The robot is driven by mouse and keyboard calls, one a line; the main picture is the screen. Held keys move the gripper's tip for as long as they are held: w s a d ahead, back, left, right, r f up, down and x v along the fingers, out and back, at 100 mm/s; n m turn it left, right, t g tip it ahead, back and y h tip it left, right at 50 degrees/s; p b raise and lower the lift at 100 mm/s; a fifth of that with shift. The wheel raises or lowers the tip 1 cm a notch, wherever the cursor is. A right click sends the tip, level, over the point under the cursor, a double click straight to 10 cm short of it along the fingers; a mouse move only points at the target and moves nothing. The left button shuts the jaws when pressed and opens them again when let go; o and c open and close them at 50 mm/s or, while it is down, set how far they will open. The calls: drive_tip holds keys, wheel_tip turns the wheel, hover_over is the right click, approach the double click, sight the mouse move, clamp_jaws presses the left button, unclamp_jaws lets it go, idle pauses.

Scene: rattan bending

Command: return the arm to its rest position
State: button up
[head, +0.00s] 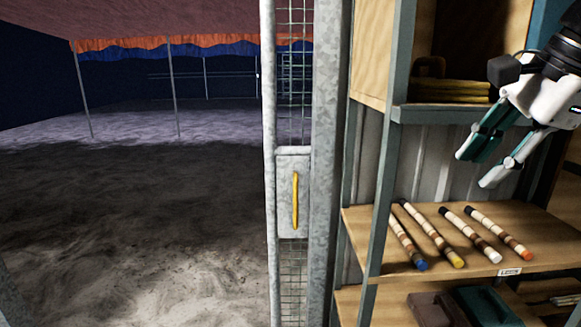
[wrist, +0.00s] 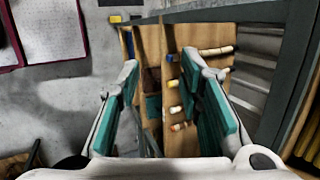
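My gripper (head: 480,168) is at the upper right of the head view, in front of the shelf unit and above its wooden middle shelf (head: 352,217). Its two fingers, with green inner pads, are spread apart with nothing between them. In the wrist view my gripper (wrist: 160,78) also shows open and empty, with the shelves beyond the fingers. Below it in the head view, several banded rods (head: 430,231) with coloured ends lie side by side on the middle shelf, apart from the fingers. Most of my arm is out of view.
A grey metal gate post (head: 326,150) and a gate with a yellow handle (head: 295,200) stand left of the shelves. Open sandy ground (head: 130,230) lies beyond. A green box (head: 490,306) sits on the lower shelf. The upper shelf edge (head: 430,115) is close to my gripper.

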drive_tip(key=s+a+f+n+h+b, duration=0.1)
drive_tip(key=s+a+f+n, duration=0.3)
drive_tip(key=f+n, duration=0.4)
drive_tip(key=s+a+f+n+h+b, duration=0.1)
drive_tip(key=s+a+f+n, duration=0.3)
drive_tip(key=f+n, duration=0.5)
drive_tip(key=shift+s+f+n+t+b, duration=0.2)
drive_tip(key=shift+s+n+t+b, duration=0.1)
drive_tip(key=shift+s+n+b, duration=0.15)
drive_tip(key=shift+a, duration=0.1)
